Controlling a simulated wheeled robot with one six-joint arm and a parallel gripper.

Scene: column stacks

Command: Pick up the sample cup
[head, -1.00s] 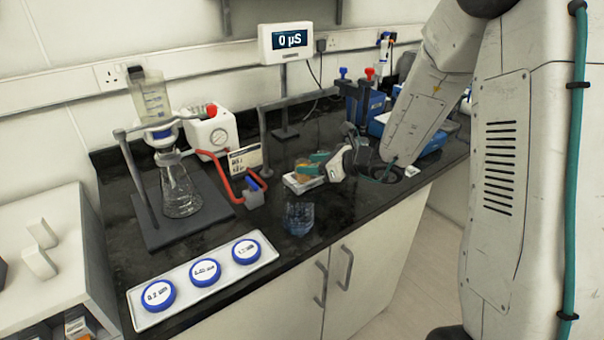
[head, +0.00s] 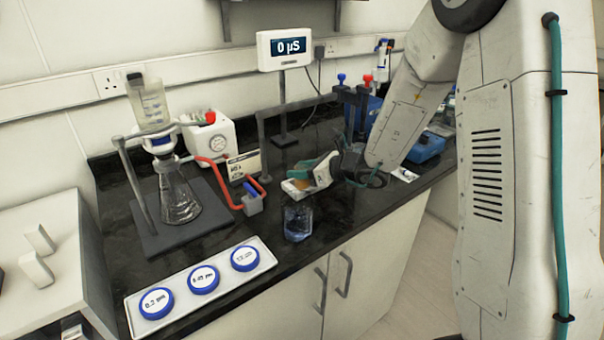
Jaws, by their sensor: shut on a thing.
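My gripper (head: 315,175) is at the middle of the black counter, low, with its pale and teal fingers pointing left. It is shut on a small amber thing (head: 301,185), which I take to be the sample cup; the fingers hide much of it. A small white block or tray (head: 292,191) lies just under the fingertips. I cannot tell whether the cup touches it. A clear glass vessel (head: 298,223) stands upright near the counter's front edge, in front of my gripper and apart from it.
A white tray (head: 258,282) with three blue-rimmed lids lies at the front left. A flask on a stand (head: 180,200), a red-tubed part (head: 253,200) and a white gauge box (head: 211,138) stand left. A display (head: 285,47) on a post and blue equipment (head: 428,148) stand behind.

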